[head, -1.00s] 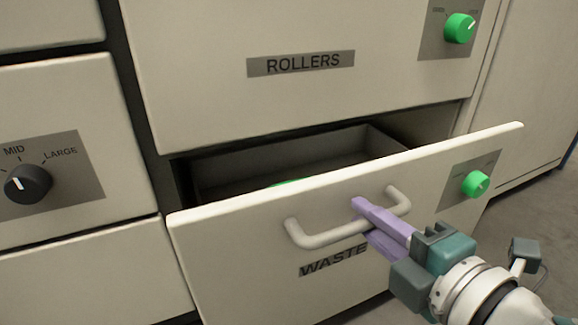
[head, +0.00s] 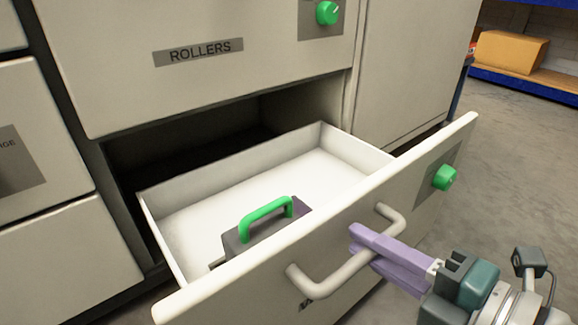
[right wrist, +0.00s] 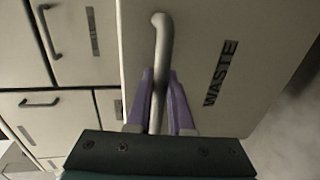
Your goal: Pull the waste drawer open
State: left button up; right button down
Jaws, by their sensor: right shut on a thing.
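The waste drawer (head: 420,158) is pulled well out of the cabinet, below the drawer marked ROLLERS. Its white interior shows, with a dark box-like thing with a green handle (head: 266,210) lying inside near the front panel. My right gripper (head: 362,240) is shut on the drawer's pale bar handle (head: 330,283), with its purple fingers on either side of the bar. In the right wrist view the fingers (right wrist: 158,100) flank the handle, and the WASTE label (right wrist: 221,73) shows beside it. My left gripper is not in view.
The ROLLERS drawer (head: 200,90) above is shut and has a green knob (head: 327,13). Another green knob (head: 444,177) is on the waste drawer's front. Grey floor is clear to the right, with a cardboard box (head: 511,51) on a blue shelf behind.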

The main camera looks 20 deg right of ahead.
jog(key=shift+s, duration=0.15)
jog(key=c, duration=0.8)
grip_release()
jog(key=p+v, duration=0.3)
jog(key=v, duration=0.7)
jog(key=shift+p, duration=0.35)
